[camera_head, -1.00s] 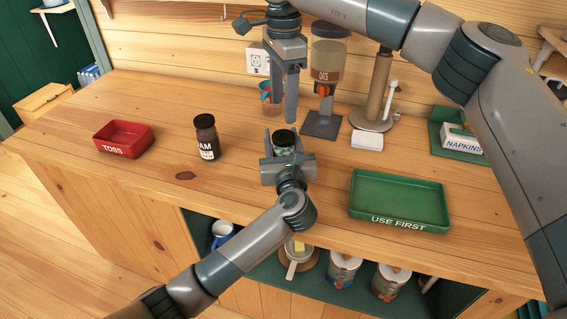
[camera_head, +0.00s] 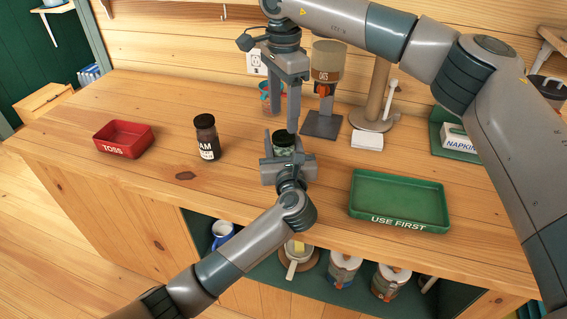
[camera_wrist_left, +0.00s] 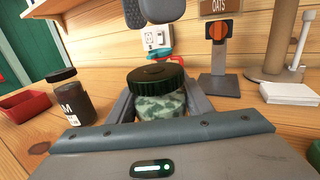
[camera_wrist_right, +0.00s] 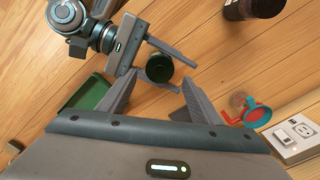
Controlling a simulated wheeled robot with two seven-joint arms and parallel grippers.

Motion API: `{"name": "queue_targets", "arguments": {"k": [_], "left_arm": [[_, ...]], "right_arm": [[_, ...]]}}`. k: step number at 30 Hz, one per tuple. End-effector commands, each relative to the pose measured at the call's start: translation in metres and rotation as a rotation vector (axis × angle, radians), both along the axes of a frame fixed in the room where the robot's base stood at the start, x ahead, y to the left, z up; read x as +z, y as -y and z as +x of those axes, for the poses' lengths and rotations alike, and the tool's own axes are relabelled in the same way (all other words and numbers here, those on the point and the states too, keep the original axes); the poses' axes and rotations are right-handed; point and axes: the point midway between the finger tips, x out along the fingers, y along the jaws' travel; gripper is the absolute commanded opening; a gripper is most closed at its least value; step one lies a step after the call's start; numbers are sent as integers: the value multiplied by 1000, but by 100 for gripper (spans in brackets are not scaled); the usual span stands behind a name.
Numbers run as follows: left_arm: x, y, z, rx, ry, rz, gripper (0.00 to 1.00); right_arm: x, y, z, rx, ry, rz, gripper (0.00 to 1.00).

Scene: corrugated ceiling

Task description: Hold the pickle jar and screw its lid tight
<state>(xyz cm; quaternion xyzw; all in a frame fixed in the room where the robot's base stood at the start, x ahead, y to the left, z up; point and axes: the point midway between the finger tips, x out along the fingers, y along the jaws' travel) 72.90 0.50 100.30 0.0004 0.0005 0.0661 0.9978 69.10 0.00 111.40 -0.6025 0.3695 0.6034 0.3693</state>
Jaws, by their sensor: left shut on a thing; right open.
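The pickle jar (camera_wrist_left: 160,107) stands on the counter, with green pieces behind its clear wall and a dark green ribbed lid (camera_wrist_left: 157,76) on top. In the head view the lid (camera_head: 284,138) shows between the fingers of my left gripper (camera_head: 287,160), which is shut around the jar's body. My right gripper (camera_head: 289,105) points down from above, open and empty, its fingers above and around the lid's height. In the right wrist view the lid (camera_wrist_right: 159,68) shows beyond the open fingers (camera_wrist_right: 152,100), not touched by them. I cannot tell whether the lid is tight.
A jam jar (camera_head: 207,137) and red TOSS tray (camera_head: 123,139) stand to the left. A green USE FIRST tray (camera_head: 399,200) is at the right. Behind are an oats dispenser (camera_head: 328,62), a red-and-blue cup (camera_head: 268,98) and a white block (camera_head: 367,140).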

Motion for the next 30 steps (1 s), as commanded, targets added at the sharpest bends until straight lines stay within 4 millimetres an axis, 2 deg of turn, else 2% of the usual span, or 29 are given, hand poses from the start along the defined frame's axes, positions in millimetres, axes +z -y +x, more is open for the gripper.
{"name": "queue_targets", "arguments": {"k": [6,12,24,29,30], "left_arm": [[0,0,0,0,0,0,0],[0,0,0,0,0,0,0],[0,0,0,0,0,0,0],[0,0,0,0,0,0,0],[0,0,0,0,0,0,0]], "right_arm": [[-30,0,-1,0,-2,0,59],[-48,0,0,-1,-1,0,59],[-53,0,0,-1,-1,0,59],[-53,0,0,-1,-1,0,20],[-53,0,0,-1,-1,0,17]]}}
